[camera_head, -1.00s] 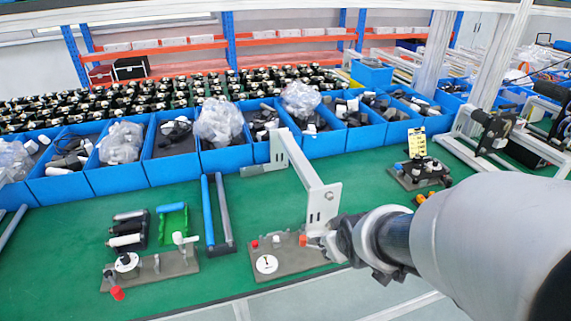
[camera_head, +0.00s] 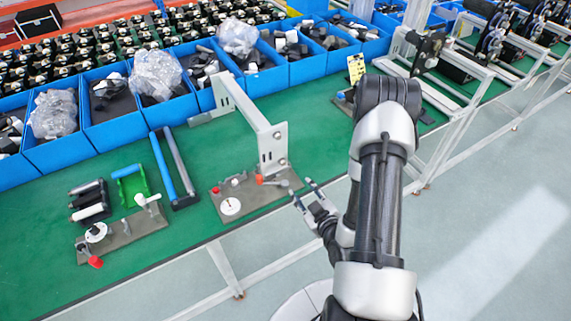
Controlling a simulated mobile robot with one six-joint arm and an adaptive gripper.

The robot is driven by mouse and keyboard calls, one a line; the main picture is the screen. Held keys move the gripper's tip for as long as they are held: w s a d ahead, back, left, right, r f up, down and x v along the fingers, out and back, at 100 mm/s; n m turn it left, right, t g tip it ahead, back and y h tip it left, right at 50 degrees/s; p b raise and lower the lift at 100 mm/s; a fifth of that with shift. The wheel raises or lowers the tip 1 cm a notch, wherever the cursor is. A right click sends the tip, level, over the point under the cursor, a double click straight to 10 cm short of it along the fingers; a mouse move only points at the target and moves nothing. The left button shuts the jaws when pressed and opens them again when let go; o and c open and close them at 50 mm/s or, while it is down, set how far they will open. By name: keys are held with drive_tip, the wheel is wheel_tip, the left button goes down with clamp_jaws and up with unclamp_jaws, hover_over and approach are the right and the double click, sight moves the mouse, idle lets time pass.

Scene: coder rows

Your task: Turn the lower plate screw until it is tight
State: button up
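An upright white metal plate (camera_head: 273,148) with small holes stands on a grey fixture base (camera_head: 245,205) near the bench's front edge. The lower plate screw is too small to make out for certain. An orange-red piece (camera_head: 260,179) sits at the foot of the plate. My gripper (camera_head: 301,190) is open, its two fingers apart and nothing seen between them. It is just right of the fixture base at the bench's front edge, apart from the plate.
A second fixture (camera_head: 122,234) stands at the left, beside blue and grey bars (camera_head: 174,165). Blue bins (camera_head: 110,135) line the back of the green bench (camera_head: 30,235). A white frame with black reels (camera_head: 430,50) stands at the right. Open floor lies in front.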

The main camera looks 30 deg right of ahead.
drive_tip(key=shift+b+x, duration=1.5)
drive_tip(key=shift+b, duration=0.35)
drive_tip(key=b, duration=1)
approach(284, 164)
drive_tip(key=x, duration=0.7)
drive_tip(key=shift+w+a, duration=0.1)
drive_tip(key=shift+w, duration=0.15)
drive_tip(key=shift+c, duration=0.4)
clamp_jaws()
